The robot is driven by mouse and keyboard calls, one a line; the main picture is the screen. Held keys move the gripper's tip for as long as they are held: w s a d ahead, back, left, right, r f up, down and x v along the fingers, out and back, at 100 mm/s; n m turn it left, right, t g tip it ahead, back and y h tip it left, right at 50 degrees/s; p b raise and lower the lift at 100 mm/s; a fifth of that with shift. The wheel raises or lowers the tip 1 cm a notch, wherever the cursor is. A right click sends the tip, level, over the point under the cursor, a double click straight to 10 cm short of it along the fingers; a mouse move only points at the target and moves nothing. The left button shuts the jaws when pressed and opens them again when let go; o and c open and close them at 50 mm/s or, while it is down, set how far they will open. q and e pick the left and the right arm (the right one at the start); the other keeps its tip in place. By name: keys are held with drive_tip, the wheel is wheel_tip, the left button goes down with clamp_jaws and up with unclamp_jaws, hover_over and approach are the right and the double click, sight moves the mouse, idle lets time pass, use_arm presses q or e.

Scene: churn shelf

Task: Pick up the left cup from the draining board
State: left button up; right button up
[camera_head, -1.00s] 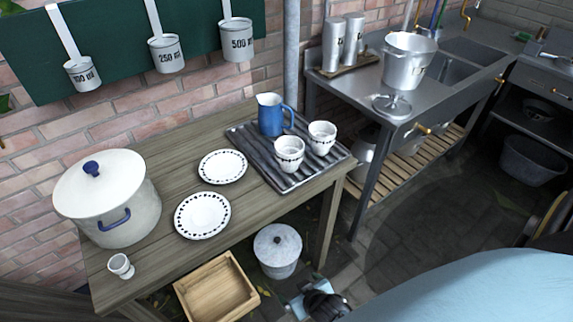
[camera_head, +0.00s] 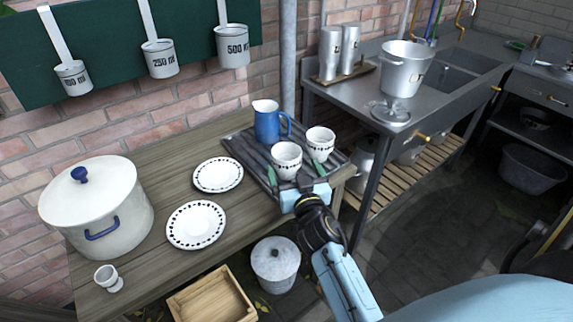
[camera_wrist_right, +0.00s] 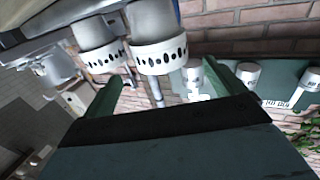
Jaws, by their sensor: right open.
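The left cup (camera_head: 287,157), white with a dark patterned band, stands on the dark ridged draining board (camera_head: 248,158). The right cup (camera_head: 320,139) stands behind it to the right. My right gripper (camera_head: 294,174) is open at the front edge of the board, its green fingers to either side of the left cup and apart from each other. In the right wrist view the picture is turned over; the left cup (camera_wrist_right: 155,55) is between the open fingers (camera_wrist_right: 165,88), with the right cup (camera_wrist_right: 98,45) beside it. My left gripper is not in view.
A blue jug (camera_head: 267,122) stands at the back of the board. Two patterned plates (camera_head: 196,224), a big white pot (camera_head: 97,210) and an egg cup (camera_head: 108,278) stand on the wooden table (camera_head: 150,245). A lidded bucket (camera_head: 275,265) and wooden crate (camera_head: 212,298) are below.

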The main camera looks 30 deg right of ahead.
sight(283, 146)
drive_tip(key=shift+b+x, duration=0.35)
drive_tip(key=shift+x, duration=3.25)
